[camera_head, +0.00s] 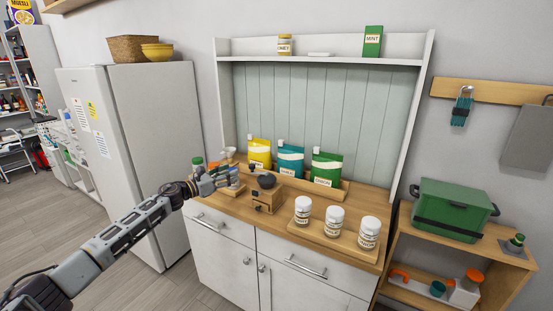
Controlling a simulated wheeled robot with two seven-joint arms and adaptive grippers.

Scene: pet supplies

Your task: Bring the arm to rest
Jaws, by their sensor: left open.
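My left arm reaches in from the lower left. The gripper is open and shows small. I cannot tell whether it touches the jars, and it partly hides what lies behind it. My right gripper is not in view.
On the counter stand a wooden grinder (267,195), yellow (260,153), teal (290,160) and green (326,168) bags, and three white jars (334,220). A fridge (145,135) is left; a green box (452,210) sits on a right-hand shelf.

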